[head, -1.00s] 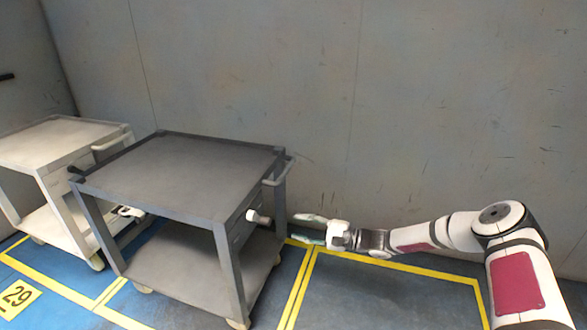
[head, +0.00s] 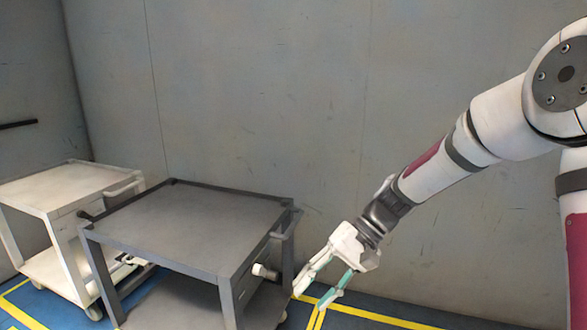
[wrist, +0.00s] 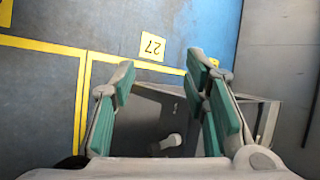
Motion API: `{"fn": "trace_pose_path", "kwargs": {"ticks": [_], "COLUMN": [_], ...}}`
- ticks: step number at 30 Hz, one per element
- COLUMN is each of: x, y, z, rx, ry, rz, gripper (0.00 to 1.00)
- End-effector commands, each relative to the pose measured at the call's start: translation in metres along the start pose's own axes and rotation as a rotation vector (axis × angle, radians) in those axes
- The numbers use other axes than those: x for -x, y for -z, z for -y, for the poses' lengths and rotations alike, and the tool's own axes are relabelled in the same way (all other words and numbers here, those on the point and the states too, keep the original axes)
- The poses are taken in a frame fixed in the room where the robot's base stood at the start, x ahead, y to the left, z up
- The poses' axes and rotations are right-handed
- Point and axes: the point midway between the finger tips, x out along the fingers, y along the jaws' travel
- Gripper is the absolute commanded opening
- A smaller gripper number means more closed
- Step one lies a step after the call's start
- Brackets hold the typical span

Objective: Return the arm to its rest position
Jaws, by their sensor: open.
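My gripper (head: 311,297) is open and empty, with green-padded fingers pointing down and to the left in the head view. It hangs just to the right of the dark grey cart (head: 200,225), apart from it as far as I can see. My arm slopes up from it to the right edge of the picture. In the wrist view the two fingers of the gripper (wrist: 163,75) stand well apart with nothing between their pads. A small pale cylindrical thing (head: 265,271) sticks out from the cart's side, left of the gripper; it also shows in the wrist view (wrist: 170,142).
A white cart (head: 70,186) stands left of the grey one. Both tops are bare. A grey wall (head: 270,90) rises close behind. Floor right of the grey cart is clear.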

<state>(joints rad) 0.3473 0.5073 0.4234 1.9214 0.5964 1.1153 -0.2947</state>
Motion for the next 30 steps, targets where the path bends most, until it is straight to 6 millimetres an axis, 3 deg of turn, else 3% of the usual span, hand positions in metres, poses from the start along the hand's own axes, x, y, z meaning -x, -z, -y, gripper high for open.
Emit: {"fn": "trace_pose_path", "kwargs": {"ticks": [15, 24, 30], "x": [0.066, 0.085, 0.087], "y": [-0.168, -0.263, -0.305], "z": [-0.007, -0.034, -0.054], "rx": [0.030, 0.013, 0.004], "ry": [-0.448, -0.613, -0.672], "rz": [-0.096, -0.201, -0.260], "gripper": [0.41, 0.41, 0.41]}}
